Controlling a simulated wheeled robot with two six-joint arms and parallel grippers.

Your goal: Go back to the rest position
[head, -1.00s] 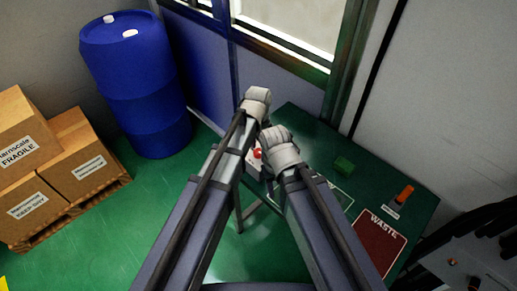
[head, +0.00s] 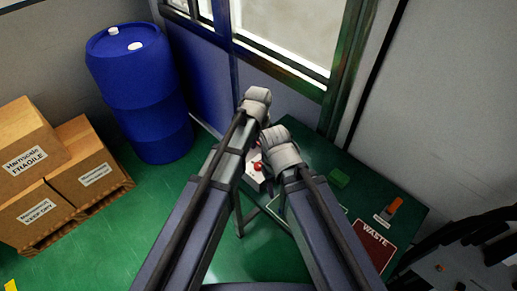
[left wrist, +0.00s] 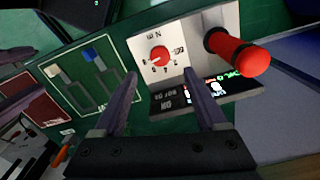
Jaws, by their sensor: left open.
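My two arms reach forward side by side in the middle of the head view. My left arm's wrist (head: 257,100) is above the table; its fingers do not show there. In the left wrist view my left gripper (left wrist: 160,80) is open, with nothing between its fingers. It points toward a white control box with a red dial (left wrist: 159,57), a red-topped handle (left wrist: 240,54) and a lit display (left wrist: 215,88). The box also shows partly behind my arms in the head view (head: 254,180). My right arm's wrist (head: 281,153) shows, but its fingers are hidden.
A blue barrel (head: 145,95) and cardboard boxes (head: 85,170) stand at left. Green floor (head: 150,215) is clear between boxes and arms.

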